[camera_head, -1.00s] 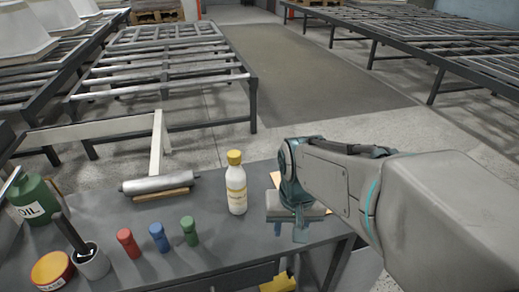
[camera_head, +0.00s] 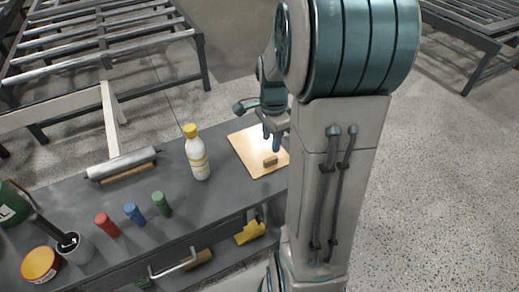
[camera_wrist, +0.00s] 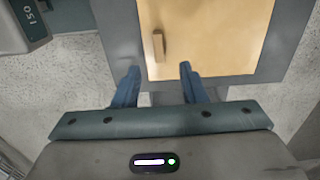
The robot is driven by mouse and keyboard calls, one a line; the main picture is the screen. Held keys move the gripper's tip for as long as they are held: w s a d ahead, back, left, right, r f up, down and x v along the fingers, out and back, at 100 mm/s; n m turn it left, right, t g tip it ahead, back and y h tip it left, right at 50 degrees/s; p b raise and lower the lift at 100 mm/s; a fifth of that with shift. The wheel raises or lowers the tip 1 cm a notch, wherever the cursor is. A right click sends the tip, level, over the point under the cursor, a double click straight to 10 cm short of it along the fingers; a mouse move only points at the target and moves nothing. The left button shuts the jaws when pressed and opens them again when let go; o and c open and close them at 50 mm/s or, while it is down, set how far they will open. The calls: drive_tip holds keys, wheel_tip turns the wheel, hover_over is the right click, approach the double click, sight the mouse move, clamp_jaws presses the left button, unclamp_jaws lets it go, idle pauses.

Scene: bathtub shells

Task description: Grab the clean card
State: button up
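A flat tan board (camera_head: 243,142) lies at the right end of the grey worktable, with a small brown block (camera_head: 270,162) on it near the front edge. No thing is clearly marked as the clean card; I cannot tell if it is the board or the block. My gripper (camera_head: 271,140) points down above the board, its fingers apart. In the wrist view the empty fingers (camera_wrist: 159,70) are spread near the board's edge (camera_wrist: 235,40), and the block (camera_wrist: 158,45) shows just beyond and between the fingertips. My arm hides the board's right part.
A white bottle with a yellow cap (camera_head: 198,157) stands left of the board. Further left are a roller (camera_head: 122,163), green (camera_head: 161,203), blue (camera_head: 134,213) and red (camera_head: 107,225) cylinders, a cup (camera_head: 75,247) and a yellow tin (camera_head: 41,264). A yellow object (camera_head: 250,232) sits on the lower shelf.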

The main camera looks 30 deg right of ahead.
sight(271, 159)
wheel_tip(271, 159, down, 8)
drive_tip(key=shift+s+b, duration=0.1)
drive_tip(key=shift+b, duration=0.3)
clamp_jaws()
